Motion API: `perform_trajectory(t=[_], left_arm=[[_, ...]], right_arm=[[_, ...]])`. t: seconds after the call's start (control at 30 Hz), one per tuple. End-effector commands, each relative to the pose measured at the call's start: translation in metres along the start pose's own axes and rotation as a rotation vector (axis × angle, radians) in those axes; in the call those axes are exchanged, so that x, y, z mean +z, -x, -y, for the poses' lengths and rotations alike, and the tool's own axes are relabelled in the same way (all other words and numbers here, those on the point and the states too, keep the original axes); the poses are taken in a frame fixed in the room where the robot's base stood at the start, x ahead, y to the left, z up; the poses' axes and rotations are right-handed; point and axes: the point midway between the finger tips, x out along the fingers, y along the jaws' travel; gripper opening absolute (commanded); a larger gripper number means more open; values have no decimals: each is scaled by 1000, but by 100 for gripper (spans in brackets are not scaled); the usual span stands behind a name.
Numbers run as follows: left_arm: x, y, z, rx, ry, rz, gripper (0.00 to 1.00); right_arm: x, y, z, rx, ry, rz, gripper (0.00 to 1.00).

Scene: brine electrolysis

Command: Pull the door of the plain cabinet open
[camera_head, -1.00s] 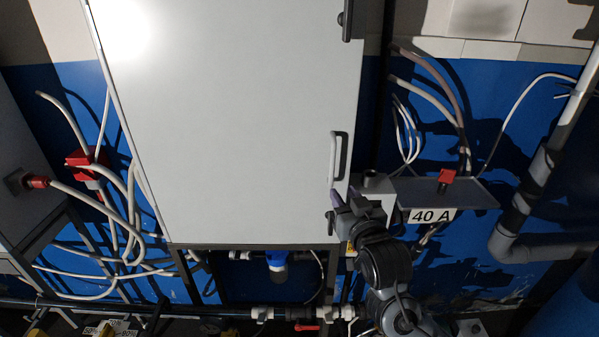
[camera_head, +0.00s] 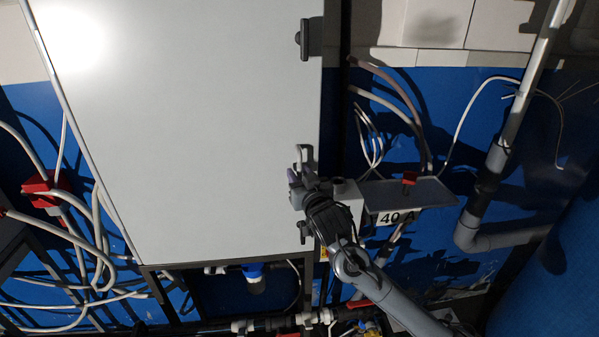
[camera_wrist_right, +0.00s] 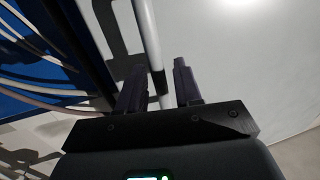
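The plain cabinet's pale grey door (camera_head: 190,130) fills the upper left of the head view and looks shut. Its upright bar handle (camera_head: 309,154) is near the right edge, partly hidden by my right gripper (camera_head: 297,172). In the right wrist view the handle bar (camera_wrist_right: 149,40) runs between the two fingers of the right gripper (camera_wrist_right: 158,82). The fingers stand apart, one on each side of the bar, and I see no clear grip on it. My left gripper is not in view.
Dark latches sit above (camera_head: 304,40) and below the handle. A small shelf labelled 40 A (camera_head: 410,191), with a red knob, is right of my gripper. Cables hang on both sides, and a grey pipe (camera_head: 476,205) runs at the right.

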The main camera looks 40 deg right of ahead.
Motion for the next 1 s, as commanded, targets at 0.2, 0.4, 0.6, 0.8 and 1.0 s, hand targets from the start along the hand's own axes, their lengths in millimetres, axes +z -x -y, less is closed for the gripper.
perform_trajectory(t=[0.2,0.4,0.6,0.8,1.0], left_arm=[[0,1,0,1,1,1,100],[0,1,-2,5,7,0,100],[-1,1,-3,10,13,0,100],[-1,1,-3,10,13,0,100],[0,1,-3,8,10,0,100]], right_arm=[[1,-4,0,0,0,1,34],[1,-4,0,0,0,1,28],[1,-4,0,0,0,1,0],[1,-4,0,0,0,1,0],[1,-5,1,3,0,1,0]])
